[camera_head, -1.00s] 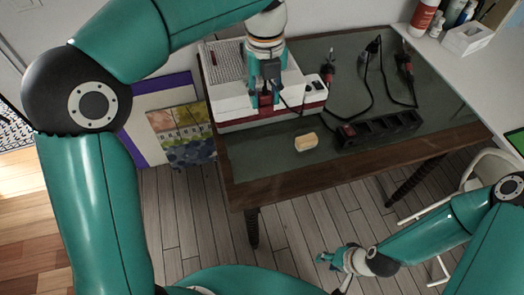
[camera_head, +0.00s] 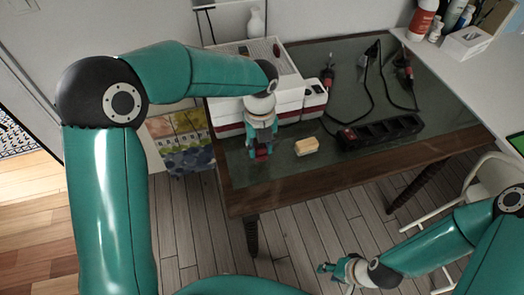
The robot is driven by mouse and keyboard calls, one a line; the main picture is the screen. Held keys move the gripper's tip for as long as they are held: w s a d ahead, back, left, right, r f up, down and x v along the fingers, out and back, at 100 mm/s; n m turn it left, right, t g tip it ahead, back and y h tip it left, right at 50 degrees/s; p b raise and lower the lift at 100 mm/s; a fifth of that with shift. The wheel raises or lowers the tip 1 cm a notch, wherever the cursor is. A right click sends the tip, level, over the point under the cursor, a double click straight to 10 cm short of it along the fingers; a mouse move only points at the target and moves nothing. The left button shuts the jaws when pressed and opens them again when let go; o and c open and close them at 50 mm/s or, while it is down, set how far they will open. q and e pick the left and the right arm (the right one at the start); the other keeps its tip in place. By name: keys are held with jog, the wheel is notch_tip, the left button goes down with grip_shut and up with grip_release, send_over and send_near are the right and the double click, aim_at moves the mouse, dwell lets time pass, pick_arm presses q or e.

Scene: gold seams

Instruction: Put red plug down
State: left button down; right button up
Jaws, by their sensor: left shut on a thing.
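My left gripper (camera_head: 262,146) points down over the near left part of the dark table top (camera_head: 284,176). It is shut on the red plug (camera_head: 262,153), which shows as a small dark red piece between the fingers. I cannot tell whether the plug touches the table. My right gripper (camera_head: 327,268) hangs low over the floor, in front of the table and away from it. It is too small to tell whether it is open or shut.
A white and red machine (camera_head: 290,88) stands behind the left gripper. A yellowish block (camera_head: 306,146) lies just right of it. A black power strip (camera_head: 380,133) and corded plugs (camera_head: 404,75) lie further right. A white chair (camera_head: 488,180) stands at the right.

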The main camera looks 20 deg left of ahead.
aim_at(260, 153)
pick_arm(q)
jog(key=shift+f, duration=0.95)
jog(key=shift+f+b, duration=0.3)
jog(key=shift+f, duration=0.25)
jog(key=c, duration=0.8)
grip_release()
jog(key=shift+o, duration=0.2)
jog(key=shift+r, duration=0.45)
notch_tip(260, 153, up, 12)
jog(key=shift+r+p, duration=0.15)
jog(key=shift+p, duration=0.75)
